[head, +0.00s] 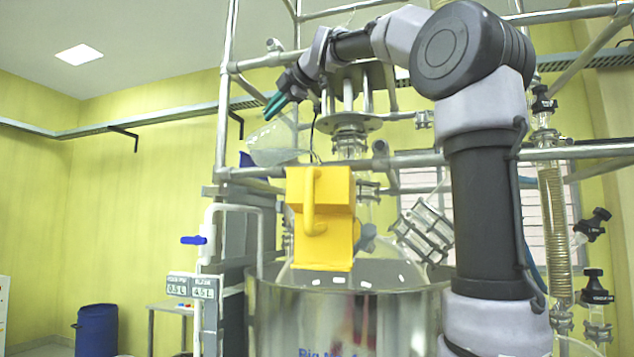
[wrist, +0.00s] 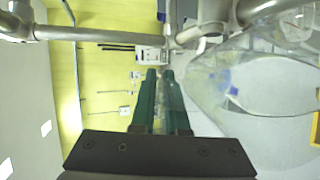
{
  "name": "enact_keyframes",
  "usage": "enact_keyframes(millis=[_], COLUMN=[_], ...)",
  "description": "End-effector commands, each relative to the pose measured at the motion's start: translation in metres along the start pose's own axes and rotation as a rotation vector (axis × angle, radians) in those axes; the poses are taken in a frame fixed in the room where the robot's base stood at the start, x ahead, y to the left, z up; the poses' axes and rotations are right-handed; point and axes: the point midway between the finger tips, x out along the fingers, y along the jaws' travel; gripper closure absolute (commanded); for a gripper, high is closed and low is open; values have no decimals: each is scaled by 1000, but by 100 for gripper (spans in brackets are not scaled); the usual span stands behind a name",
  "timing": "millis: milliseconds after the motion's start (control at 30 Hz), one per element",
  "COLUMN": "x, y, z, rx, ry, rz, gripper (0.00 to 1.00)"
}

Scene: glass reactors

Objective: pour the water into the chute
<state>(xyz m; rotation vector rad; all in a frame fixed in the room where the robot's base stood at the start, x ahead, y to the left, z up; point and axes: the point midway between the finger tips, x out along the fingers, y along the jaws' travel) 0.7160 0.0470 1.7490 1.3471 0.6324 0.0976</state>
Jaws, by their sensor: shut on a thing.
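A clear jug (head: 274,150) hangs in the air at the upper left of the yellow box-like chute (head: 341,190). The jug looks tilted, and its lower part looks cloudy grey. I cannot tell the water level. My gripper (head: 275,105) has green fingers and is shut on the jug, apparently at its handle. In the wrist view the fingers (wrist: 160,100) are close together, and the jug (wrist: 215,85) is a large see-through shape to their right. A yellow edge shows at the far right there. The chute's opening is not visible in the head view.
Metal frame pipes (head: 430,160) cross just behind and beside the jug. A large steel vessel (head: 350,315) stands below the chute. Glass parts and a flange (head: 350,122) are close to the right. A blue drum (head: 97,330) stands far left, with open room there.

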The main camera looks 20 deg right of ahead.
Motion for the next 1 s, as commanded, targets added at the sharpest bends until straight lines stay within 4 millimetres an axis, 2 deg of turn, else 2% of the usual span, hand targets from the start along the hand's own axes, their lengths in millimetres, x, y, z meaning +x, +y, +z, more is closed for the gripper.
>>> enact_keyframes(millis=[1000], x=[-2], y=[5], z=[5], rx=[19], ry=[5], rz=[43], gripper=[100])
